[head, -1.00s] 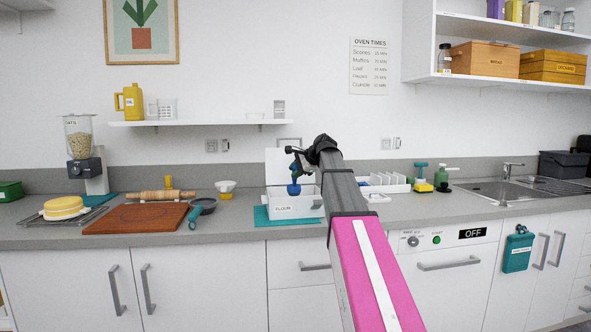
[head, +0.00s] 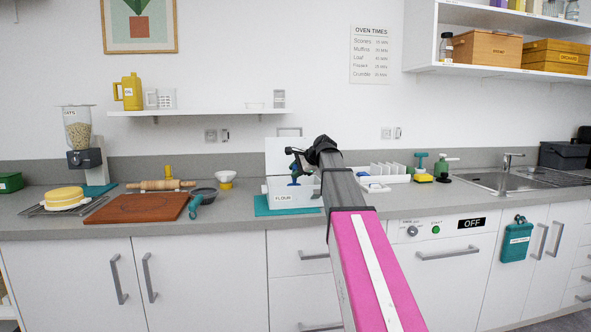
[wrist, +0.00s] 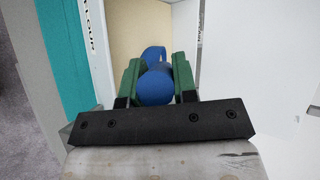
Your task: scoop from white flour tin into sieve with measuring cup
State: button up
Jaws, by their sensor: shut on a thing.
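The white flour tin (head: 283,196), labelled FLOUR, stands open on a teal mat with its lid raised behind it. Pale flour (wrist: 128,28) shows inside it in the wrist view. My gripper (wrist: 155,72) is over the tin, its green fingers shut on the blue handle of the measuring cup (wrist: 155,86). The cup's blue shows just above the tin's rim in the head view (head: 294,184); its lower part is hidden by the tin wall. A dark grey sieve (head: 203,195) with a teal handle lies left of the tin, beside the cutting board.
A wooden cutting board (head: 137,208), rolling pin (head: 161,185) and yellow cake on a rack (head: 65,197) are at left. A white rack (head: 386,176) is right of the tin. A shelf (head: 195,113) hangs above.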

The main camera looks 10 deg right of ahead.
jog(key=shift+f, duration=0.55)
dwell(0.4)
jog(key=shift+w+d+r+m+g, duration=0.15)
jog(key=shift+w+r+g, duration=0.2)
jog(key=shift+w, duration=0.2)
jog(key=shift+w+a+r+m+g, duration=0.1)
jog(key=shift+w+r+m+g, duration=0.15)
jog(key=shift+w+g, duration=0.25)
jog(key=shift+w+d+r+m+g, duration=0.1)
jog(key=shift+w+r+g, duration=0.25)
jog(key=shift+w, duration=0.2)
jog(key=shift+w+d+r+m+g, duration=0.1)
jog(key=shift+w+r+m+g, duration=0.1)
jog(key=shift+w+g, duration=0.4)
jog(key=shift+w+r+m+g, duration=0.15)
jog(key=shift+w+g, duration=0.25)
jog(key=shift+w, duration=0.25)
